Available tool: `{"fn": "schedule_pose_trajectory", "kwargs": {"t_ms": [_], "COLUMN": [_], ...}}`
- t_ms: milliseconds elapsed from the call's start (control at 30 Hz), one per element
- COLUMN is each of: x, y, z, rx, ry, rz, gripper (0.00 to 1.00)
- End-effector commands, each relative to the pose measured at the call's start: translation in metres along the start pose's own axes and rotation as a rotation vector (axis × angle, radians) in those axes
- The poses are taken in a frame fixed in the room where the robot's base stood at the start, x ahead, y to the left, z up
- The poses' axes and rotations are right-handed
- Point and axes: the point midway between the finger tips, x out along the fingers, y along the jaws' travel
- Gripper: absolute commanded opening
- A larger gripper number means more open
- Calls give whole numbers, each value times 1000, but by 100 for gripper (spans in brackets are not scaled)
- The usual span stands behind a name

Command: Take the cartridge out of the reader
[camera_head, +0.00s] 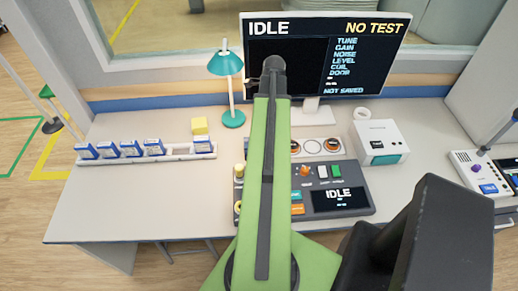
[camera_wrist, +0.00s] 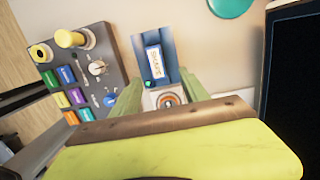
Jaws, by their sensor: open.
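A blue cartridge (camera_wrist: 153,60) with a white label stands in a dark blue holder (camera_wrist: 172,55), which looks like the reader, in the wrist view. A small green light shows at its foot. My gripper (camera_wrist: 160,82) is open, with one green finger on each side of the cartridge's lower end. I cannot tell whether the fingers touch it. In the head view my green arm covers this spot, and the reader, its cartridge and my fingertips are hidden.
A rack (camera_head: 180,155) with several blue cartridges lies left on the desk. A teal lamp (camera_head: 227,65), a monitor (camera_head: 400,60) reading IDLE, a dark control console (camera_head: 352,180) and a white box (camera_head: 382,133) stand around my arm. The desk's front left is clear.

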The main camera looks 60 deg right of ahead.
Motion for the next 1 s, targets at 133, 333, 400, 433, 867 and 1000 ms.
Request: {"fn": "schedule_pose_trajectory", "kwargs": {"t_ms": [133, 333, 400, 433, 867, 1000], "x": [42, 67, 66, 66, 118, 117], "y": [0, 0, 0, 0, 6, 6], "z": [0, 2, 2, 2, 5, 6], "rx": [-3, -4, -4, -4, -4, -5], "ry": [0, 0, 0, 0, 0, 0], "rz": [0, 0, 0, 0, 0, 0], "gripper": [53, 53, 53, 53, 53, 53]}}
